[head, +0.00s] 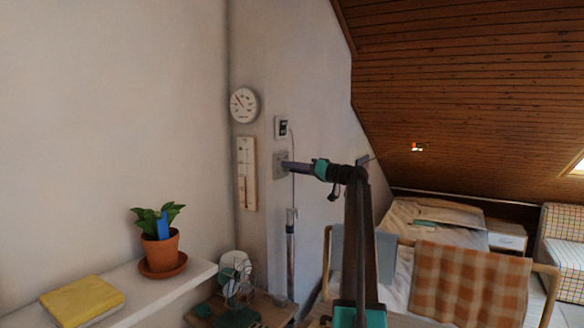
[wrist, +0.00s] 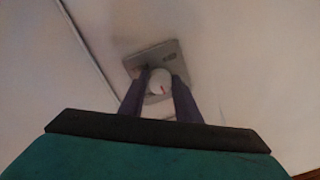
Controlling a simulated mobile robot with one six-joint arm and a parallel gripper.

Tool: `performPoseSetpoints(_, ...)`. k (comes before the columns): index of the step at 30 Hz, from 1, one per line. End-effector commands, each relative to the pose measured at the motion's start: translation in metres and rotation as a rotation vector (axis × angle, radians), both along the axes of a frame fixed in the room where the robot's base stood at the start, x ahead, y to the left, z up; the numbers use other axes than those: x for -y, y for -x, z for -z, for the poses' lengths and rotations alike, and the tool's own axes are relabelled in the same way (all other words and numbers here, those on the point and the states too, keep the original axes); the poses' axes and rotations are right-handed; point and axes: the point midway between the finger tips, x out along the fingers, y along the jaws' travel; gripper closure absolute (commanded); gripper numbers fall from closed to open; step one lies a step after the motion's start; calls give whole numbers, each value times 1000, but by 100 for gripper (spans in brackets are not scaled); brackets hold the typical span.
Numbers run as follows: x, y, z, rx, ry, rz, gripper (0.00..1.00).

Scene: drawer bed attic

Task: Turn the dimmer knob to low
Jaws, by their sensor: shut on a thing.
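The dimmer knob (wrist: 160,82) is a pale round knob with a red mark on its face, the mark pointing towards the bottom of the wrist view. It sits on a grey wall plate (wrist: 152,55), which also shows in the head view (head: 279,163). My gripper (wrist: 160,88) has its two dark fingers on either side of the knob and is shut on it. In the head view my gripper (head: 287,167) reaches left to the plate, and its fingers hide the knob there.
A small wall device (head: 282,127) is above the plate, with a cord hanging from it. A round dial (head: 244,105) and a thermometer (head: 247,173) hang to the left. Below are a shelf with a potted plant (head: 160,245), a wire-caged fan (head: 236,279) and a rack with an orange checked cloth (head: 470,285).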

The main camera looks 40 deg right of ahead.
Motion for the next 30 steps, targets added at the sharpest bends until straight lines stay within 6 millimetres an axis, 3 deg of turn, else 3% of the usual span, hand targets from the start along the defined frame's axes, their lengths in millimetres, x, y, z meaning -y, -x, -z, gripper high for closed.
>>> performPoseSetpoints(18,-2,0,3,115,509,-8,92)
performPoseSetpoints(30,-2,0,3,153,668,-8,92)
